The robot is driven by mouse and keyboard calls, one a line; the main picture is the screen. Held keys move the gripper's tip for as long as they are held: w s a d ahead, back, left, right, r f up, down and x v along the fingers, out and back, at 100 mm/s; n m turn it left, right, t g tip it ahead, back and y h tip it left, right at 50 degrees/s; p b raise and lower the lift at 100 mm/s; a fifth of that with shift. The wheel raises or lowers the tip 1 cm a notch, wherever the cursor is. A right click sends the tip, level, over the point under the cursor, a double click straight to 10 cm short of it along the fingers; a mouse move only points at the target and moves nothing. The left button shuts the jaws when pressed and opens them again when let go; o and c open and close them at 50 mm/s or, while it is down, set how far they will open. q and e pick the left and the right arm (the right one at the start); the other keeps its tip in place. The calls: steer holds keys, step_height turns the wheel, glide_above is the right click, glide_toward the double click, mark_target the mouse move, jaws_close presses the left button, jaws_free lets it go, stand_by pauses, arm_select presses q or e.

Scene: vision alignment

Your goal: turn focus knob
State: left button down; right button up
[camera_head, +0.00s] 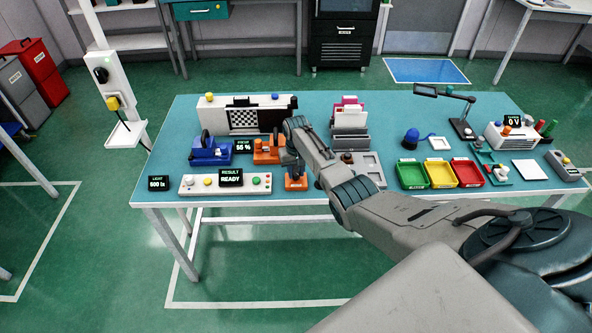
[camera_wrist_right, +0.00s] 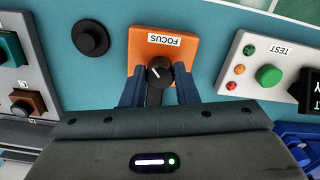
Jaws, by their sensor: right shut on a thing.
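The focus knob (camera_wrist_right: 159,72) is a black round knob with a white pointer line on an orange block labelled FOCUS (camera_wrist_right: 163,43). The label reads upside down in the right wrist view. My right gripper (camera_wrist_right: 159,88) has its two blue-grey fingers on either side of the knob, shut on it. In the head view the orange block (camera_head: 296,184) sits near the table's front edge, and my right gripper (camera_head: 296,166) comes down over it. My arm partly hides the area behind it. My left gripper is not in view.
A white TEST panel (camera_wrist_right: 244,62) with a green button lies beside the block; it shows left of it in the head view (camera_head: 205,185). A black round piece (camera_wrist_right: 90,39) is on the other side. Green, yellow and red trays (camera_head: 441,174) stand farther right.

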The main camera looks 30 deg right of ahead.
mark_target(296, 173)
steer(key=shift+n, duration=2.2)
steer(key=o, duration=1)
steer(key=shift+r, duration=0.15)
step_height(296, 173, up, 11)
steer(key=b, duration=0.2)
steer(key=shift+f, duration=0.2)
steer(key=shift+f, duration=0.1)
